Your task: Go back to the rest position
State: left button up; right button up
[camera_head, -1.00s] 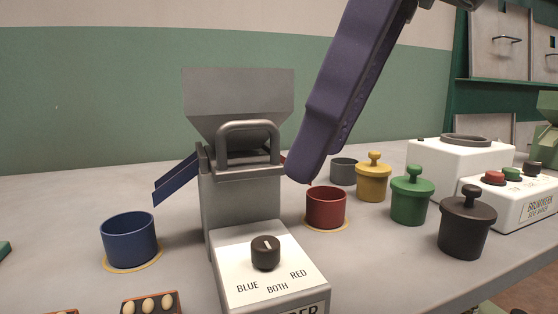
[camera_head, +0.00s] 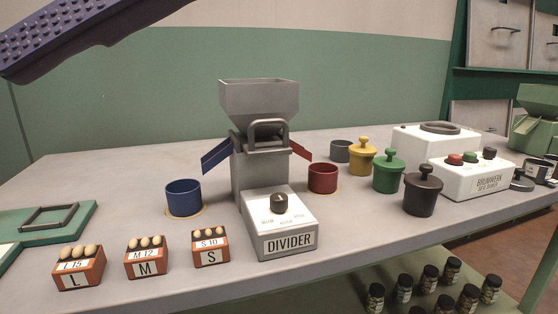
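Neither of my grippers can be made out. The grey divider (camera_head: 260,172) stands on the table, with a hopper on top, a blue chute to the left and a red chute to the right. Its black knob (camera_head: 279,203) sits on the white front box. A blue cup (camera_head: 184,199) stands under the blue chute and a red cup (camera_head: 323,179) by the red chute.
Egg-like items fill orange boxes marked L (camera_head: 79,275), M (camera_head: 146,264) and S (camera_head: 210,252) at the front left. Yellow (camera_head: 362,160), green (camera_head: 388,176) and black (camera_head: 422,196) lidded pots stand right of the divider, before a white machine (camera_head: 474,180). Jars sit on a lower shelf.

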notch_tip(320, 180, up, 20)
jog(key=w+m+t+y+p, duration=0.1)
jog(key=m+t+y+p, duration=0.1)
jog(key=m+y+p, duration=0.65)
jog(key=w+d+r+m+t+h+p, duration=0.1)
jog(key=w+d+m+t+h+p, duration=0.2)
jog(key=w+d+m+t+h, duration=0.65)
jog(key=w+d+r+m+t+h+p, duration=0.25)
jog(key=w+d+m+t+p, duration=0.2)
jog(key=m+t, duration=1.05)
jog(key=s+d+f+m+g+h+p, duration=0.25)
jog(key=d+f+m+g+h, duration=0.3)
jog(key=f, duration=0.35)
jog(key=s+d+f+m+g+h+p, duration=0.25)
jog(key=d+f+m+g+h, duration=0.2)
jog(key=f+m, duration=0.35)
jog(key=s+d+f+g+p, duration=0.1)
jog(key=s+f+g+p, duration=0.3)
jog(key=s, duration=0.5)
jog(key=s+d+f+g+p, duration=0.1)
jog(key=s+f+g+p, duration=0.25)
jog(key=s+g, duration=0.45)
notch_tip(320, 180, up, 36)
jog(key=t+p, duration=0.2)
jog(key=p, duration=3.3)
jog(key=shift+f+m+y, duration=0.15)
jog(key=shift+m+y, duration=0.2)
jog(key=shift+y, duration=0.1)
